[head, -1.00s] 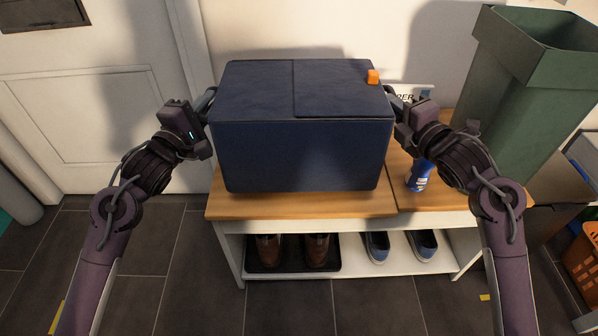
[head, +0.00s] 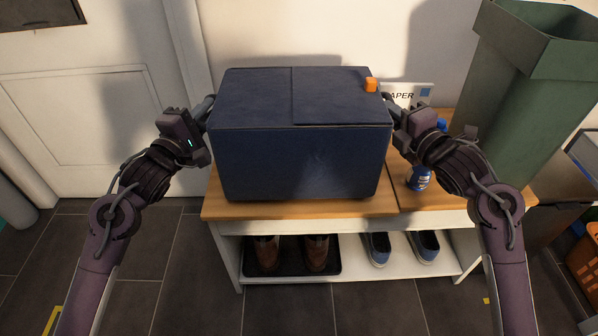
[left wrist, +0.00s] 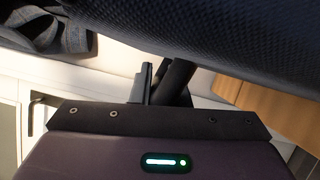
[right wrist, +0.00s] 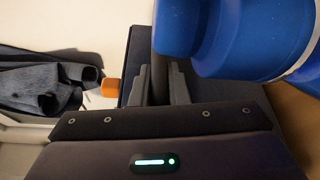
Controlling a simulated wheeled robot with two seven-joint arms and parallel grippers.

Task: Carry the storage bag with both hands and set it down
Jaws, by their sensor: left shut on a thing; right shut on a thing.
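The navy blue storage bag (head: 300,160) is a box shape with a flat lid and an orange tab (head: 371,84) at the lid's right. It is level over the wooden bench top (head: 300,210); I cannot tell whether its base touches the wood. My left gripper (head: 206,108) is shut on the bag's left handle, and the dark handle (left wrist: 177,82) shows in the left wrist view below the textured bag wall (left wrist: 210,35). My right gripper (head: 390,102) is at the bag's right side, shut on the handle there, which is mostly hidden.
A blue bottle (head: 419,178) stands on the bench right of the bag, close to my right gripper; it looms large in the right wrist view (right wrist: 235,35). A tall green bin (head: 520,95) is at right. Shoes (head: 318,253) sit on the lower shelf.

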